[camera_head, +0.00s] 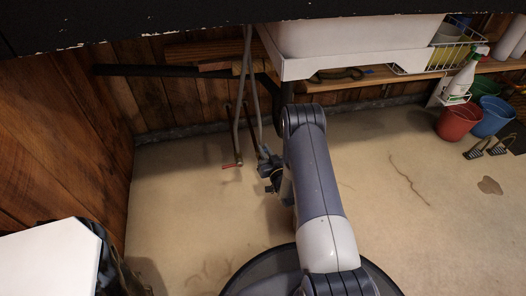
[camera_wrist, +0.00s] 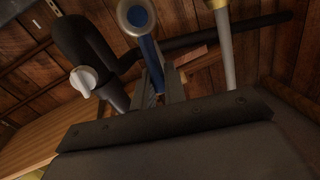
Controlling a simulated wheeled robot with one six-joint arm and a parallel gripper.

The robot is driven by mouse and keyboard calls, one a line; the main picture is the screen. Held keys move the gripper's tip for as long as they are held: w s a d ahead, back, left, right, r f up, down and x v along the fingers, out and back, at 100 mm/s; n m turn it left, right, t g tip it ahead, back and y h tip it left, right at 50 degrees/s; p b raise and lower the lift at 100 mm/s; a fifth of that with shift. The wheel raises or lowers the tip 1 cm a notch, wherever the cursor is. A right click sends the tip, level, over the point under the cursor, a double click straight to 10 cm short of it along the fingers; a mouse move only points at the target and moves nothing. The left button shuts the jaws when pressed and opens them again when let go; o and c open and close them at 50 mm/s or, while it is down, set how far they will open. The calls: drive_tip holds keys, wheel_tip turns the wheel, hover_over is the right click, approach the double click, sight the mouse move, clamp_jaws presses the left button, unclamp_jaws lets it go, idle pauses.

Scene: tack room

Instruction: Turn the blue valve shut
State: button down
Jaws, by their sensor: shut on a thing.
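The blue valve (camera_wrist: 151,52) shows in the wrist view as a blue lever running down from a round pale end at the top of the picture. My gripper (camera_wrist: 160,82) is shut on this lever, whose lower end lies between the two fingers. In the head view my gripper (camera_head: 269,172) is low beside the hanging pipes, left of my forearm. The blue lever is hidden or too small to make out there.
A red lever (camera_head: 232,165) sits on the pipe just left of my gripper. A white sink (camera_head: 350,38) and wooden shelf hang above. A white knob (camera_wrist: 84,80) is on a dark bent pipe.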

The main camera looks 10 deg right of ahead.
drive_tip(key=d+f+m+t+h, duration=0.2)
drive_tip(key=d+f+m, duration=0.2)
drive_tip(key=m, duration=0.9)
drive_tip(key=shift+d+m, duration=0.3)
drive_tip(key=shift+d, duration=0.2)
drive_tip(key=shift+f, duration=0.1)
drive_tip(key=c, duration=1.5)
unclamp_jaws()
drive_tip(key=shift+c, duration=0.2)
drive_tip(key=shift+s, duration=0.1)
drive_tip(key=s+f+p, duration=0.1)
drive_tip(key=s+p, duration=0.1)
drive_tip(key=s, duration=0.5)
drive_tip(key=shift+s+d+f+p, duration=0.15)
drive_tip(key=shift+d+p, duration=0.1)
drive_tip(key=shift+p, duration=0.1)
